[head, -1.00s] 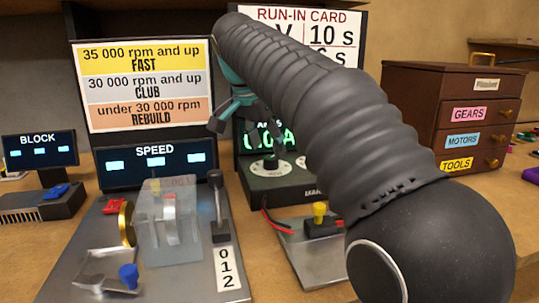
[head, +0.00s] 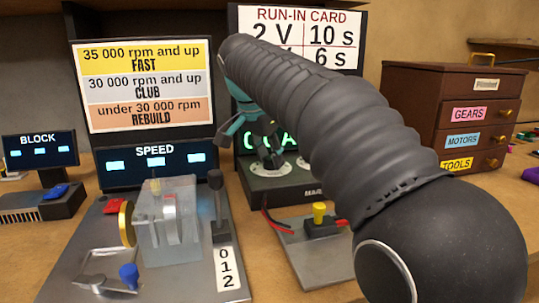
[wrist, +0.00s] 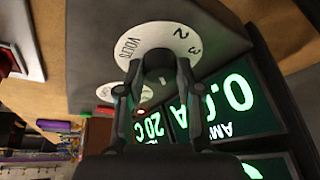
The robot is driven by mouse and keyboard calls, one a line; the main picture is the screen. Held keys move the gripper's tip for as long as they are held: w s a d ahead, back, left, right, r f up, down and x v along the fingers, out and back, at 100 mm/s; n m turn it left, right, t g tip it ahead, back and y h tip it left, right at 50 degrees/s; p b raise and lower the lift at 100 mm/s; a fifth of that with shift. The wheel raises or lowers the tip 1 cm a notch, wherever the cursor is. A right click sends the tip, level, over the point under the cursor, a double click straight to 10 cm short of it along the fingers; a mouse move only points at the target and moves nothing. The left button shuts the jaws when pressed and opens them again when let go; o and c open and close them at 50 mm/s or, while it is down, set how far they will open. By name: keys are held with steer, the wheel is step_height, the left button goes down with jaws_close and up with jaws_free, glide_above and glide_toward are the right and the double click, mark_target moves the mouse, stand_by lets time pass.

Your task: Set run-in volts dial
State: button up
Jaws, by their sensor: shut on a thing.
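The volts dial (wrist: 150,45) is a round white plate marked VOLTS, 2 and 3 in the wrist view. In the head view its plate (head: 254,168) shows in part on top of a dark power unit (head: 285,190). My gripper (head: 271,163) points down at this dial. In the wrist view my gripper (wrist: 160,72) is shut on the dial's knob, with its two dark fingers on either side. The fingers hide most of the knob, so its pointer setting cannot be read.
Green readouts (wrist: 225,105) show behind the dial, and a second white dial (wrist: 113,92) lies beside it. The run-in card (head: 290,30) reads 2 V, 10 s and 6 s, partly covered by my arm. A speed rig (head: 170,225) stands left; a drawer cabinet (head: 450,110) stands right.

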steer(key=shift+n, duration=0.3)
steer(key=n, duration=0.1)
steer(key=n+y, duration=0.1)
steer(key=n, duration=0.1)
steer(key=shift+d+t+y, duration=0.15)
steer(key=shift+t+y, duration=0.15)
steer(key=n+y, duration=0.1)
steer(key=n, duration=0.3)
steer(key=shift+d, duration=0.1)
steer(key=n+y, duration=0.2)
steer(key=n, duration=0.2)
steer(key=shift+w+d+n, duration=0.1)
steer(key=shift+d+n, duration=0.05)
steer(key=shift+n, duration=0.15)
steer(key=n+g+y, duration=0.1)
steer(key=n, duration=0.2)
steer(key=shift+w+n+g, duration=0.1)
steer(key=shift+n+g, duration=0.2)
steer(key=shift+n, duration=0.1)
steer(key=n+g, duration=0.1)
steer(key=n, duration=0.1)
steer(key=n+y, duration=0.1)
steer(key=n, duration=0.2)
steer(key=shift+w+g, duration=0.15)
steer(key=shift+g, duration=0.25)
steer(key=n+g, duration=0.2)
steer(key=n, duration=0.3)
steer(key=shift+w+n, duration=0.1)
steer(key=shift+n, duration=0.3)
